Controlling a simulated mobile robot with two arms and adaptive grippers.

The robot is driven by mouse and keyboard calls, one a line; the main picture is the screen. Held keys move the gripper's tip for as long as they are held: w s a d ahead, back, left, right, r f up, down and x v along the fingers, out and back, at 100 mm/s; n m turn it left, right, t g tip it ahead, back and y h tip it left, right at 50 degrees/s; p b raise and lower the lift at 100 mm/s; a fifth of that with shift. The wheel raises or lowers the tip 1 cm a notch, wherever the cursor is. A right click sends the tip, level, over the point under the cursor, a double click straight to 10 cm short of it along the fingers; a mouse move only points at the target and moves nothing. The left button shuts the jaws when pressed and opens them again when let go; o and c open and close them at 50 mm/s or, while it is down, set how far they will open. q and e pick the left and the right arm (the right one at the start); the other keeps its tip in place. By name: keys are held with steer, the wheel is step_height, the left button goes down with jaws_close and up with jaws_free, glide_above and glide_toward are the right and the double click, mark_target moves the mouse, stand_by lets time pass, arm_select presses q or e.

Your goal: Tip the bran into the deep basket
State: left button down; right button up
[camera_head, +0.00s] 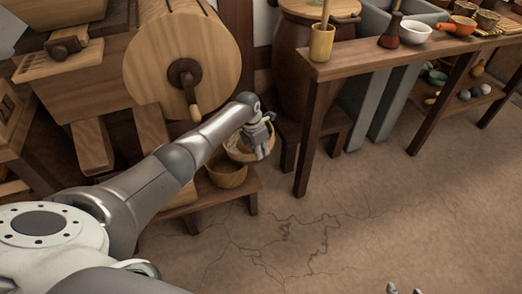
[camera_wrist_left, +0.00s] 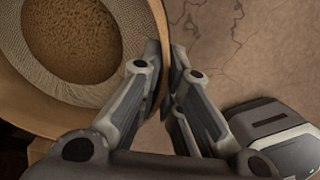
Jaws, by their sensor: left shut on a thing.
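My left gripper (camera_head: 262,137) is shut on the rim of a round, shallow sieve (camera_head: 238,152). In the left wrist view the fingers (camera_wrist_left: 163,75) pinch the wooden rim of the sieve (camera_wrist_left: 150,25), which has a pale woven mesh. Brown bran (camera_wrist_left: 75,38) lies in the middle of the mesh. In the head view the arm and fingers hide part of the sieve. A tan round vessel (camera_head: 228,175), possibly the deep basket, stands on a low bench just below the sieve. Only the fingertips of my right gripper (camera_head: 404,289) show at the bottom edge, apart and empty.
A wooden drum with a crank (camera_head: 183,75) stands behind my left arm. The low bench (camera_head: 240,190) carries the tan vessel. A long table (camera_head: 345,62) to the right holds a cup (camera_head: 321,43) and bowls. The cracked floor (camera_head: 350,220) in front is clear.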

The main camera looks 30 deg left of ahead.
arm_select(q)
steer(key=shift+r, duration=0.25)
steer(key=shift+r+t+h+p, duration=0.3)
steer(key=shift+r+t+h, duration=0.05)
steer(key=shift+t+h, duration=0.15)
arm_select(e)
steer(key=s, duration=0.1)
steer(key=s+f+g, duration=0.1)
steer(key=s+d, duration=0.1)
steer(key=shift+s+f+g, duration=0.15)
steer(key=shift+f+g, duration=0.05)
steer(key=shift+g, duration=0.2)
arm_select(q)
steer(key=shift+s+a+r+t+h+p, duration=0.2)
steer(key=shift+r+t+h+p, duration=0.3)
steer(key=shift+p, duration=0.7)
steer(key=shift+s+a+r+t+h+p, duration=0.1)
steer(key=shift+r+t+h+p, duration=0.25)
steer(key=shift+t+p, duration=0.25)
arm_select(e)
steer(key=shift+s+d+f+g+h, duration=0.3)
steer(key=shift+s+f+g, duration=0.35)
steer(key=shift+s, duration=0.2)
steer(key=shift+s+d+f+g+h, duration=0.2)
steer(key=shift+s+d+f+g, duration=0.1)
steer(key=shift+s+f+g, duration=0.45)
steer(key=shift+s+r, duration=0.1)
steer(key=shift+r, duration=0.1)
